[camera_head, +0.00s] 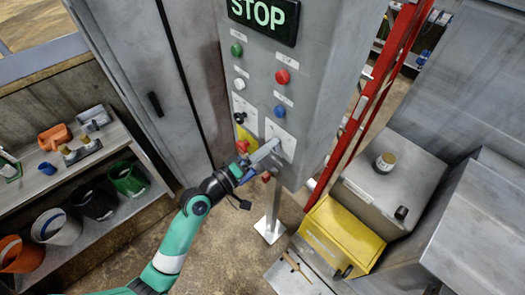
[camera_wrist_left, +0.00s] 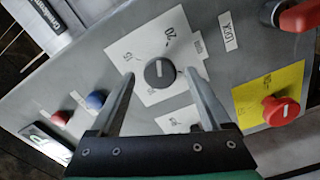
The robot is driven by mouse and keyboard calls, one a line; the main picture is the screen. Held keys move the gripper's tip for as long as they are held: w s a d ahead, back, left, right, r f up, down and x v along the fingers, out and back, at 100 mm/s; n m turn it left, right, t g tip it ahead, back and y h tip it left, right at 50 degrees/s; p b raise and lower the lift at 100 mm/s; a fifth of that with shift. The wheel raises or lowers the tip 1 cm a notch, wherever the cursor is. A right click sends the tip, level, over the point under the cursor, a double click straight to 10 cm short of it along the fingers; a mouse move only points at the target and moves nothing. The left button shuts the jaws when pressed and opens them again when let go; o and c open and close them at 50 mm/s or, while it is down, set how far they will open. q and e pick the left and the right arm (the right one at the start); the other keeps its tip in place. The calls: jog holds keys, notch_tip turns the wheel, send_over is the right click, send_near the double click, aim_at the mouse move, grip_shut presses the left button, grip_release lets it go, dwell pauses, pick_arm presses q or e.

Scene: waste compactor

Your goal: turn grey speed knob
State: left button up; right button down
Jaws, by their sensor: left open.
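The grey speed knob (camera_wrist_left: 160,73) is round with a pale pointer line and sits on a white dial plate (camera_wrist_left: 135,45) with printed numbers. My left gripper (camera_wrist_left: 161,78) is open, with one finger on each side of the knob. Whether the fingers touch the knob cannot be told; it looks uncovered between them. In the head view my left gripper (camera_head: 270,149) is at the lower front of the grey control panel (camera_head: 260,65), by the white plate (camera_head: 287,138). The knob itself is hidden there. My right gripper is not in view.
A red knob on a yellow plate (camera_wrist_left: 281,110) is right of my gripper in the wrist view. Red (camera_head: 282,76) and blue (camera_head: 279,111) buttons sit above it on the panel. A STOP display (camera_head: 263,14) is at the top. A shelf with pots (camera_head: 60,200) stands left.

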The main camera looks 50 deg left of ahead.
pick_arm(q)
jog(key=s+b, duration=0.2)
jog(key=s, duration=0.9)
jog(key=shift+s, duration=0.3)
jog(key=shift+d, duration=0.1)
